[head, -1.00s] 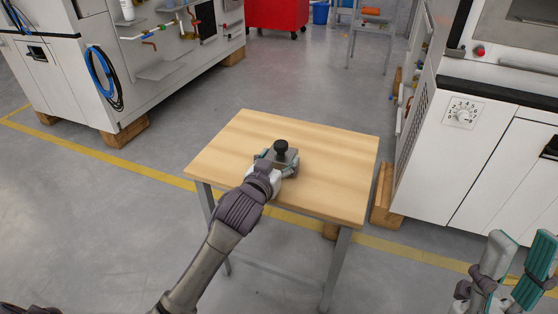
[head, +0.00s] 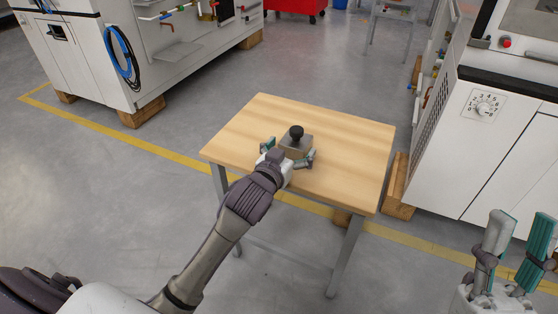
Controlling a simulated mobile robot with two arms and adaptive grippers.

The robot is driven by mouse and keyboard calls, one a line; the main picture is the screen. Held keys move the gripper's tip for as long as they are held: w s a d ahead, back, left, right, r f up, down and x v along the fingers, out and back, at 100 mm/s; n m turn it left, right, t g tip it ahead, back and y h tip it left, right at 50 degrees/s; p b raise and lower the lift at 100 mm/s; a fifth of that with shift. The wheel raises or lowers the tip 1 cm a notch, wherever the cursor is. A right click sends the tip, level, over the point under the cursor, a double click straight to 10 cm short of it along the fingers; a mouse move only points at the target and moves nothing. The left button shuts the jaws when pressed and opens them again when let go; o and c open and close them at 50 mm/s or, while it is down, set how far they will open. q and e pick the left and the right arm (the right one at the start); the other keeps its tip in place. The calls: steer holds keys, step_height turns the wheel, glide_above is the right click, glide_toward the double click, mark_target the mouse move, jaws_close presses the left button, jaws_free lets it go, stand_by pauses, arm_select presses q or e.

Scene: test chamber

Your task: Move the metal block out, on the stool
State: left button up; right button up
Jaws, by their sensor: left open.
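The metal block (head: 297,146), grey with a black knob on top, stands upright on the wooden top of the stool (head: 345,155), near its middle. My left gripper (head: 291,151) is open at the near side of the block, with one teal finger to its left and one to its right. The fingers look apart from the block's sides. My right gripper (head: 516,240) is at the lower right, away from the stool, with its two teal fingers spread and nothing between them.
Another white cabinet (head: 90,55) with a blue hose stands at the left back. A red cart (head: 293,8) is at the back. The stool's right and far top is bare.

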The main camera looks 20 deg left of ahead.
arm_select(q)
steer(key=s+r+p, duration=0.2)
steer(key=s, duration=0.8)
steer(key=s+d+r+m+t+h, duration=0.2)
steer(key=s+d+r+t+h, duration=0.3)
steer(key=r, duration=0.7)
steer(key=s+d+t, duration=0.1)
steer(key=s+d, duration=0.1)
steer(key=s, duration=0.1)
steer(key=shift+s, duration=0.4)
arm_select(e)
steer(key=w+f+g+h, duration=0.2)
steer(key=w+f+g, duration=0.5)
steer(key=shift+w+a+f, duration=0.15)
steer(key=shift+w+a, duration=0.15)
steer(key=shift+a, duration=0.15)
arm_select(q)
steer(key=shift+a+m, duration=0.1)
steer(key=shift+m, duration=0.2)
